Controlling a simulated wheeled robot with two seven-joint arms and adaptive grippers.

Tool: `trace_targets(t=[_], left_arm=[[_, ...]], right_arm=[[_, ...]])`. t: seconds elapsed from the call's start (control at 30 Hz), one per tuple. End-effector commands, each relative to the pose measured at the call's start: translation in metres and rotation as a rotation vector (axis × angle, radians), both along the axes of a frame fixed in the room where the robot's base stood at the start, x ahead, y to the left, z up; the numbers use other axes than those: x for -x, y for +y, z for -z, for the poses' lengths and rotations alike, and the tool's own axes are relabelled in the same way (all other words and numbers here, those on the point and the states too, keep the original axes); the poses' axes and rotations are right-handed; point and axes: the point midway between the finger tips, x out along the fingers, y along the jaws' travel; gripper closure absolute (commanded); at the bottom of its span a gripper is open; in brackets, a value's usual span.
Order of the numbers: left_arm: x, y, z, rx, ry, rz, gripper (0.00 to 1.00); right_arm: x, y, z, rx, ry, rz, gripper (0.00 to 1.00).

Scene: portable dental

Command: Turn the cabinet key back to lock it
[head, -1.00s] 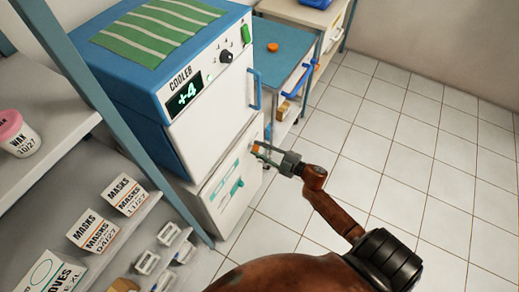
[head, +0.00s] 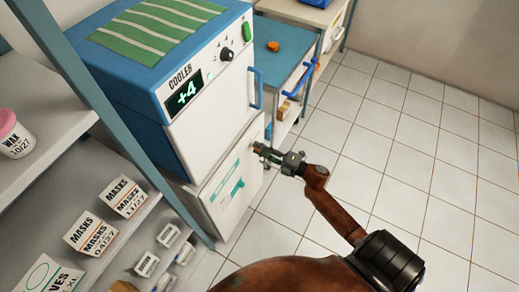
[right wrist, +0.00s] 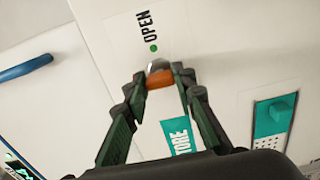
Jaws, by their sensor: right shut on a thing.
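The cabinet (head: 228,185) is the white lower unit under the cooler, with a teal drawing on its front. The key (right wrist: 160,79) has an orange head and sits at the cabinet front, below a label with the word OPEN (right wrist: 146,30) and a green dot. My right gripper (right wrist: 158,82) is shut on the key's orange head in the right wrist view. In the head view my right gripper (head: 262,152) reaches the upper right part of the cabinet front, and its fingers mostly hide the key. My left gripper is not in view.
The cooler (head: 200,100) with a blue handle (head: 255,88) stands above the cabinet. A shelf (head: 130,235) with boxes is at left. A blue-topped cart (head: 280,50) stands behind. The tiled floor (head: 400,130) at right is clear.

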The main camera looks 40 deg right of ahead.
Motion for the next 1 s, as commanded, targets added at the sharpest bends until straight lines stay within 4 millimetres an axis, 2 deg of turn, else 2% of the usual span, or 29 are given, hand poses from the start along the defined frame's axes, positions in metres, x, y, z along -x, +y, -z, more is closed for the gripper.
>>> trace_targets(t=[0.53,0.57,0.8,1.0], left_arm=[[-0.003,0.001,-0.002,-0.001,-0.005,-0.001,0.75],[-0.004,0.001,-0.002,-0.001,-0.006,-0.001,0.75],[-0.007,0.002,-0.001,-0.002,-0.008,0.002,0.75],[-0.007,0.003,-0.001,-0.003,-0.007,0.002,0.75]], right_arm=[[0.000,0.001,0.001,0.021,-0.007,-0.001,1.00],[0.000,0.001,0.001,0.021,-0.007,-0.001,0.74],[0.000,0.000,0.001,0.020,-0.007,0.000,0.58],[0.000,0.000,0.000,0.020,-0.007,0.000,0.58]])
